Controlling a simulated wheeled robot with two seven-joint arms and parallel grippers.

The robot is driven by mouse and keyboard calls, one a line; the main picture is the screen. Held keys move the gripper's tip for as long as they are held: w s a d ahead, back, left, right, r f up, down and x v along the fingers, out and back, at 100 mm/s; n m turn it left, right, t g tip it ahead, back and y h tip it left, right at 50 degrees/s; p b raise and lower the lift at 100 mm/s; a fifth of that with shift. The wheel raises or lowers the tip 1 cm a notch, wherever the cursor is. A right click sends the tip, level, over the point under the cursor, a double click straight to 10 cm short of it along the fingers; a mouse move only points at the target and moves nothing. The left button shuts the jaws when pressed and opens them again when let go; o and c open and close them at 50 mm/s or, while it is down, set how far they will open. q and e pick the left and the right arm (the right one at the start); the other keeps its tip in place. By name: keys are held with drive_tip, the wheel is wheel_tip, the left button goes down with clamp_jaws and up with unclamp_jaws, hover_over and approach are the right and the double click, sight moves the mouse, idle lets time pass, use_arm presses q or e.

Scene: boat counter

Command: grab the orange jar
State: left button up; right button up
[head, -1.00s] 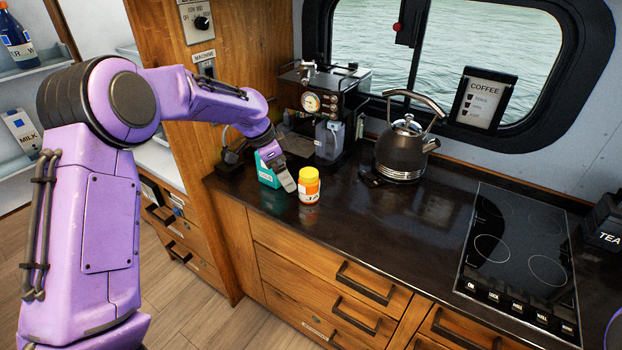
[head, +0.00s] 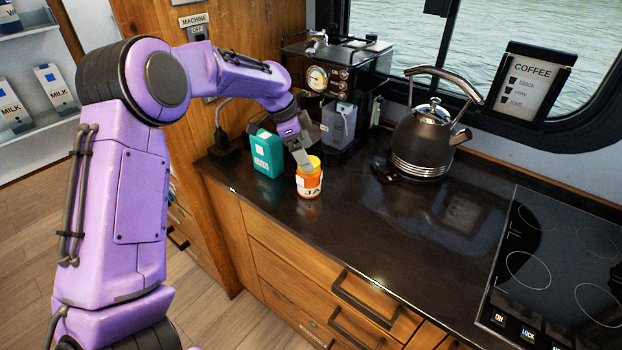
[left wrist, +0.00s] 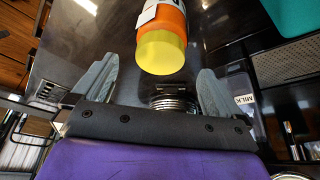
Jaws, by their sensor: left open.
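The orange jar (head: 309,182) with a yellow lid stands upright on the dark counter in the head view. My left gripper (head: 303,160) is right above and behind it, pointing down, with a finger overlapping the lid in the picture. In the left wrist view the jar's yellow lid (left wrist: 162,52) shows between the two spread grey fingers of my left gripper (left wrist: 155,80), a little beyond their tips. The gripper is open and holds nothing. I cannot tell whether a finger touches the jar. My right gripper is not in view.
A teal carton (head: 267,153) stands just left of the jar. A coffee machine (head: 330,85) is behind, and a dark kettle (head: 424,140) stands to the right. The cooktop (head: 545,265) lies at the far right. The counter (head: 400,235) between jar and cooktop is clear.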

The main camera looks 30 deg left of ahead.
sight(309, 177)
use_arm(q)
drive_tip(key=p+x, duration=0.1)
drive_tip(key=x, duration=0.1)
drive_tip(key=p+x, duration=0.1)
drive_tip(key=x, duration=0.2)
drive_tip(key=shift+s+f, duration=0.15)
drive_tip(key=shift+f, duration=0.55)
drive_tip(key=shift+r, duration=0.1)
drive_tip(key=c, duration=1.5)
drive_tip(key=shift+r, duration=0.1)
